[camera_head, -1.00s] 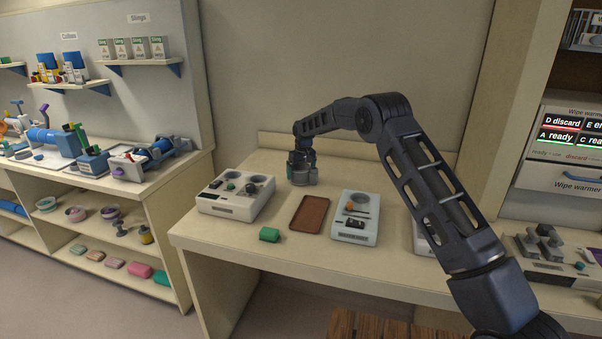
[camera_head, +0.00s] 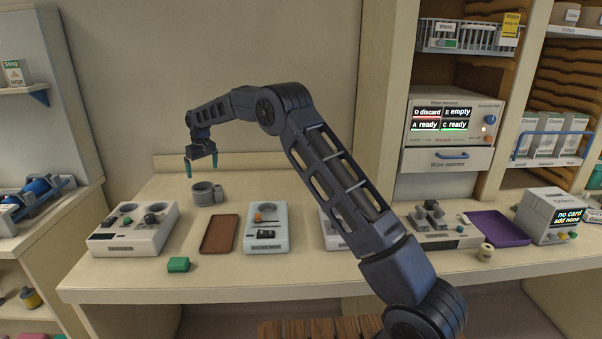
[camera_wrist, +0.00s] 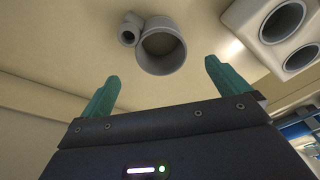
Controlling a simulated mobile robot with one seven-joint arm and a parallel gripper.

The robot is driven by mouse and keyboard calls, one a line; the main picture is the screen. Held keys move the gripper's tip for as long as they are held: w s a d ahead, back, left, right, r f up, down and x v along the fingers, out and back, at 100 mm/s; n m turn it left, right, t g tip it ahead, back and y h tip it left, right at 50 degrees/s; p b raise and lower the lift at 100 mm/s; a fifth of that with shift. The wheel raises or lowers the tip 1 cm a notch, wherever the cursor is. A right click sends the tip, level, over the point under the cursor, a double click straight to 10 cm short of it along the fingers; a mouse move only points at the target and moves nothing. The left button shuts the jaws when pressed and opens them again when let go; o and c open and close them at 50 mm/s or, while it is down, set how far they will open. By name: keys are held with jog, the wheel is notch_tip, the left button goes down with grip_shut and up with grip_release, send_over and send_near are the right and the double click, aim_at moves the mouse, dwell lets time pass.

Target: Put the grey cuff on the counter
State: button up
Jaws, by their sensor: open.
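The grey cuff (camera_head: 203,194) stands on the counter (camera_head: 330,278) near its back left, a wide ring with a smaller ring at its side. It also shows in the wrist view (camera_wrist: 160,47), past my fingertips. My gripper (camera_head: 201,164) is above and behind the cuff, with its teal fingers apart and nothing between them. In the wrist view the two fingers (camera_wrist: 158,78) are spread wide and the cuff is not touched by them.
A white tray with round wells (camera_head: 133,243) is left of the cuff. A purple tray (camera_head: 497,228) and an order box (camera_head: 549,214) are at the right.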

jog(key=shift+d+r, duration=0.1)
jog(key=s+d+r+m, duration=0.1)
jog(key=s+d+r, duration=0.1)
jog(key=d+r, duration=0.55)
jog(key=s+d+r+m+t, duration=0.15)
jog(key=d+r, duration=0.35)
jog(key=d, duration=0.6)
jog(key=s+d+r+m, duration=0.1)
jog(key=s+d+r, duration=0.2)
jog(key=d+r, duration=0.5)
jog(key=s+d+r+m, duration=0.1)
jog(key=s+d, duration=0.5)
jog(key=d, duration=0.3)
jog(key=s+d+r+m, duration=0.1)
jog(key=s+d+r, duration=0.1)
jog(key=s+d, duration=0.6)
jog(key=s+d+f+m, duration=0.1)
jog(key=s+d+f, duration=0.2)
jog(key=s+d, duration=0.2)
jog(key=s+d+f+m+t, duration=0.1)
jog(key=s+d+f, duration=0.2)
jog(key=s, duration=0.9)
jog(key=s+d+f+m+t+h, duration=0.1)
jog(key=s+d+f, duration=0.2)
jog(key=s+d, duration=0.6)
jog(key=shift+s+m, duration=0.25)
jog(key=shift+m, duration=0.1)
